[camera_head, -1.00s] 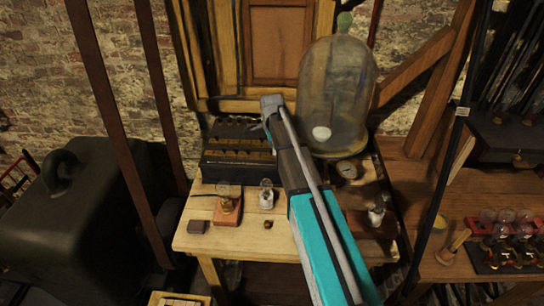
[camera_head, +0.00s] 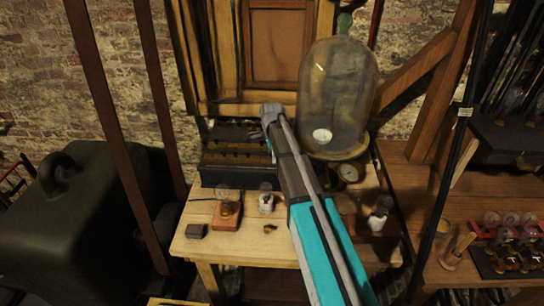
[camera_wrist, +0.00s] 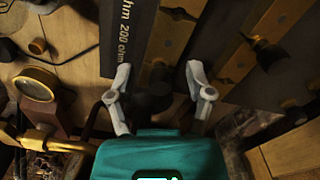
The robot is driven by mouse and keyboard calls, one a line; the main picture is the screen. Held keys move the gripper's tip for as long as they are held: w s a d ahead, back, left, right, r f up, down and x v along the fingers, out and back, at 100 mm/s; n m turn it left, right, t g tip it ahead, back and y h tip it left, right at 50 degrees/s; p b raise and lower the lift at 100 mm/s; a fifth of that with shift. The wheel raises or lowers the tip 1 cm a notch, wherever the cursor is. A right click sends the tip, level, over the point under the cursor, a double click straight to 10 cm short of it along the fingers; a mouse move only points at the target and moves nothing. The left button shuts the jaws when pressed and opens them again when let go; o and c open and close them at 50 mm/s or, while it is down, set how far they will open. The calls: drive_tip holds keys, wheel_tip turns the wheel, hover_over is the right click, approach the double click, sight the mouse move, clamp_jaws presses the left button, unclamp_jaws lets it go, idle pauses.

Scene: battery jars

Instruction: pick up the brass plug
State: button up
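A small brass piece (camera_head: 269,229), which looks like a loose plug, lies on the wooden table (camera_head: 195,247) near its front edge in the head view. I cannot tell for certain that it is the brass plug. My gripper (camera_head: 268,110) is higher and further back, at the right end of the dark resistance box (camera_head: 213,172). In the wrist view my gripper (camera_wrist: 158,70) is open, fingers apart. A dark round knob (camera_wrist: 155,92) shows between the fingers, over a brass bar (camera_wrist: 168,45); I see no contact. Other dark knobs (camera_wrist: 270,55) stand on the box to the right.
A tall glass bell jar (camera_head: 338,95) stands right of my arm. A dark block (camera_head: 196,231) lies at left.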

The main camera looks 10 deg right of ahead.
clamp_jaws()
drive_tip(key=shift+r, duration=0.15)
drive_tip(key=shift+r+p, duration=0.95)
drive_tip(key=shift+p, duration=0.15)
drive_tip(key=s+r+p, duration=1)
drive_tip(key=s+p, duration=0.1)
drive_tip(key=s, duration=0.3)
drive_tip(key=shift+r, duration=0.4)
drive_tip(key=shift+f, duration=0.1)
